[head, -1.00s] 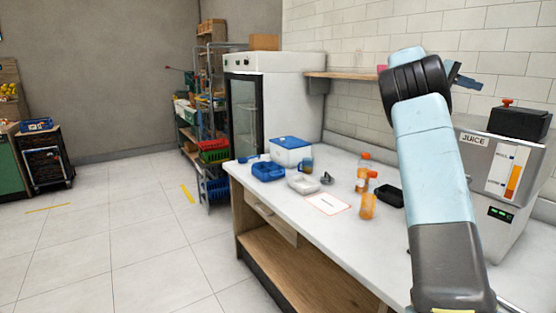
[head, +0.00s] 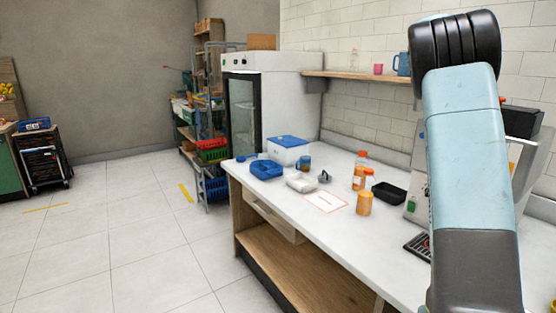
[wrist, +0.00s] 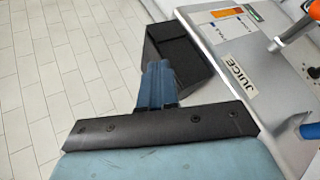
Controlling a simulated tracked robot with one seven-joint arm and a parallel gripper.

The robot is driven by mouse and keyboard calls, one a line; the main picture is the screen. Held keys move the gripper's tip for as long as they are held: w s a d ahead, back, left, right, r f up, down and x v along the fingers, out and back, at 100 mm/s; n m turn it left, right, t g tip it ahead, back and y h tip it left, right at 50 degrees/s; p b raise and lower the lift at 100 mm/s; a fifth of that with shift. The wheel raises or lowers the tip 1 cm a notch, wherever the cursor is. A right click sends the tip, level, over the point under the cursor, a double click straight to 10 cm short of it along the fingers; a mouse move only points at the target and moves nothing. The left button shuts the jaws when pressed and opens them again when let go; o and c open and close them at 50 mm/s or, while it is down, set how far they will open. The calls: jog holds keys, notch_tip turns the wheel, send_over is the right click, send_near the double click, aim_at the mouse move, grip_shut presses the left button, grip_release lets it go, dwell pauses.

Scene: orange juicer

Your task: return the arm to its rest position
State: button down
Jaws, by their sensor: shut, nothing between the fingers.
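My arm (head: 468,150) stands raised at the right of the head view, with its dark ringed joint near the top edge. My gripper is outside the head view. In the wrist view my gripper (wrist: 156,68) shows as blue fingers, closed together with nothing between them. The fingers appear over or beside a black open box (wrist: 183,62) at the edge of the juicer. The juicer (wrist: 232,50) has a grey top and a "JUICE" label. In the head view the juicer (head: 417,190) is mostly hidden behind my arm.
A white counter (head: 300,225) carries a blue-lidded box (head: 290,150), orange bottles (head: 365,202) and a black tray (head: 389,193). A wall shelf (head: 365,76) holds cups. An orange part (wrist: 297,30) rises from the juicer top. Open tiled floor (head: 140,230) lies left.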

jog(key=s+a+f+n+t+y, duration=0.1)
jog(key=s+a+f+t+y, duration=0.2)
jog(key=s+a+f, duration=0.3)
jog(key=s+a+f+n+t+y, duration=0.1)
jog(key=s+a+f+t+y, duration=0.3)
jog(key=s+a, duration=1.3)
jog(key=s+a+f+n+t+y, duration=0.1)
jog(key=s+a+f+t+y, duration=0.2)
jog(key=s+a+f, duration=0.5)
jog(key=s+a, duration=0.4)
jog(key=a, duration=0.1)
jog(key=shift+s+a+n+t+y, duration=0.2)
jog(key=shift+a+n+t+y, duration=0.1)
